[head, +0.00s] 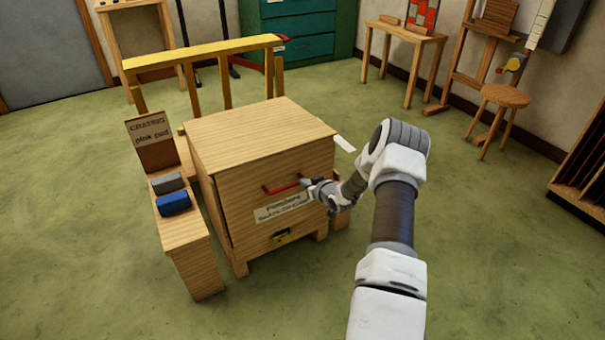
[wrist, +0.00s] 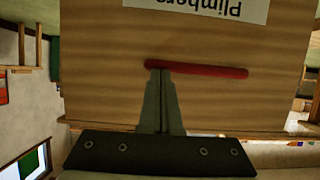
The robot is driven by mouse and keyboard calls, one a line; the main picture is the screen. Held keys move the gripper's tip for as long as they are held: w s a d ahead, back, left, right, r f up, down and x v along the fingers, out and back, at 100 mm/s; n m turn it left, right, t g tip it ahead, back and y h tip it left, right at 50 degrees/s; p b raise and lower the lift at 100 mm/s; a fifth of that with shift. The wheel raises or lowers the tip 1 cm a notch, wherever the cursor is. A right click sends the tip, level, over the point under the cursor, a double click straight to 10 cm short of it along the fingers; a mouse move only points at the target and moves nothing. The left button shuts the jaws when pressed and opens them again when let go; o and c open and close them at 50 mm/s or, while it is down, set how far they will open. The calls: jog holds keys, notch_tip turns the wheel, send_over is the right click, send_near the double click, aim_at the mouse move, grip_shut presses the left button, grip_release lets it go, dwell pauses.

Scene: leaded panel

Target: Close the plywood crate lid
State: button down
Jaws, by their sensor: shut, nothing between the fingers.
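The plywood crate (head: 262,135) stands on the floor in mid-view, its flat top closing it from above. Its front panel (head: 240,205) bears a red bar handle (head: 283,186), a paper label (head: 283,208) and a small latch (head: 283,236) low down. A dark line runs down the panel's left edge; I cannot tell whether it is a gap. My gripper (head: 306,183) is at the handle's right end. In the wrist view my gripper (wrist: 160,71) is shut and empty, its tips overlapping one end of the red handle (wrist: 215,71). I cannot tell whether they touch.
A narrow wooden bench (head: 190,240) with a grey block (head: 168,183), a blue block (head: 174,203) and a sign (head: 151,130) stands left of the crate. A yellow-topped rail (head: 205,52) stands behind. A stool (head: 505,97) is at right. Green floor (head: 480,240) is clear at right.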

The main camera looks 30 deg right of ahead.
aim_at(295, 189)
notch_tip(295, 189, down, 7)
jog(key=t+b, duration=0.2)
jog(key=shift+w+a, duration=0.15)
jog(key=shift+w, duration=0.5)
jog(key=p+v, duration=0.7)
jog(key=v, duration=1.1)
jog(key=shift+s+d+r+t, duration=0.3)
jog(key=shift+r+t, duration=0.1)
jog(key=shift+r, duration=0.05)
